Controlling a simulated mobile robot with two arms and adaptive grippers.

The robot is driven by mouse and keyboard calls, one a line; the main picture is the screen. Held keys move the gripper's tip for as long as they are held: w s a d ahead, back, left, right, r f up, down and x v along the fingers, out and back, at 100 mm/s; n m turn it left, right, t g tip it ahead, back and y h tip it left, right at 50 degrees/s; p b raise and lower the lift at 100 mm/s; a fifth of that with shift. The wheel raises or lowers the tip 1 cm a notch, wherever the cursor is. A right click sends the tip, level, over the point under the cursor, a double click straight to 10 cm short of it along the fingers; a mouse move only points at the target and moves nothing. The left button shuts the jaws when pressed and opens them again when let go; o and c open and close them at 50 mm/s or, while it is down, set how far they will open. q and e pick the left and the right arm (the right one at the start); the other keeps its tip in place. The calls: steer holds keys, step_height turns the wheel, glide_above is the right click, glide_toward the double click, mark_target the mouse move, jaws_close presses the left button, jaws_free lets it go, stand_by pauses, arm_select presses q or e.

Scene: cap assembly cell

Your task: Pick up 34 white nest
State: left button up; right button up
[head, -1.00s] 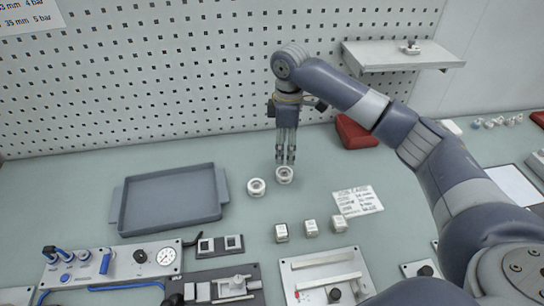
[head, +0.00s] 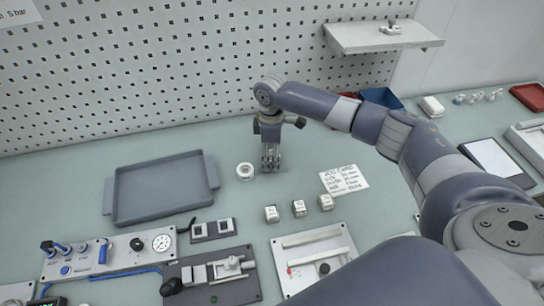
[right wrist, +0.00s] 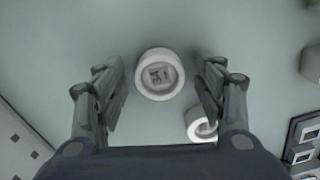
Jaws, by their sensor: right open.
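A round white nest (right wrist: 157,74) with a dark number inside, blurred but perhaps 34, lies on the bench between the fingers in the right wrist view. My right gripper (right wrist: 160,80) is open, with one finger on each side of it and gaps visible. In the head view my right gripper (head: 271,164) points straight down and hides this nest. A second white nest (head: 245,171) lies just left of the gripper; it also shows at the lower right of the right wrist view (right wrist: 201,127), partly covered by a finger. My left gripper is not in view.
A grey tray (head: 110,196) lies to the left. Several small white blocks, one of them here (head: 299,208), stand in front of the gripper. A printed card (head: 344,179) lies to the right. Fixtures and a gauge panel (head: 110,257) line the front.

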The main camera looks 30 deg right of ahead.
steer(key=c, duration=1.2)
steer(key=shift+o, duration=0.2)
